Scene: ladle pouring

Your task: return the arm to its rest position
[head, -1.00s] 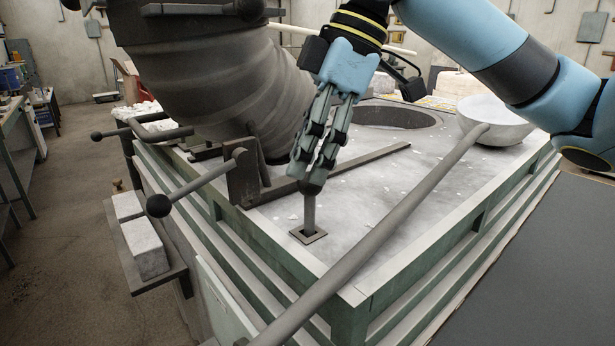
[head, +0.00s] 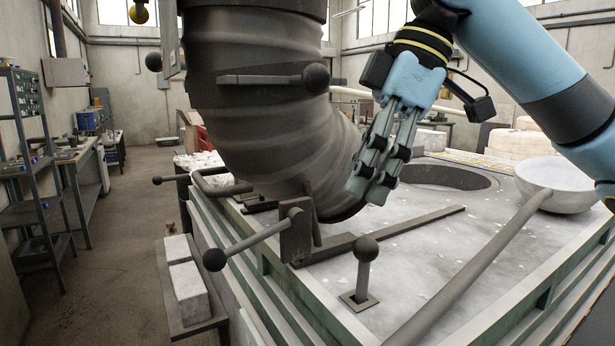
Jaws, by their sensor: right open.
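My right gripper (head: 369,194) hangs from my blue arm (head: 532,62), which comes in from the upper right. Its grey fingers point down and left, over the furnace top, and hold nothing. They are in front of the lower end of the dark ribbed duct. The ball-topped lever (head: 364,268) stands upright in its square slot below the gripper, with a clear gap between them. My left gripper is not in view.
The ladle (head: 554,180) rests at the right, its long handle crossing the furnace top (head: 420,240) toward the front. The big duct (head: 265,110) rises at the left. Another ball-ended lever (head: 240,243) sticks out left. Pale bricks (head: 187,288) lie on a side shelf.

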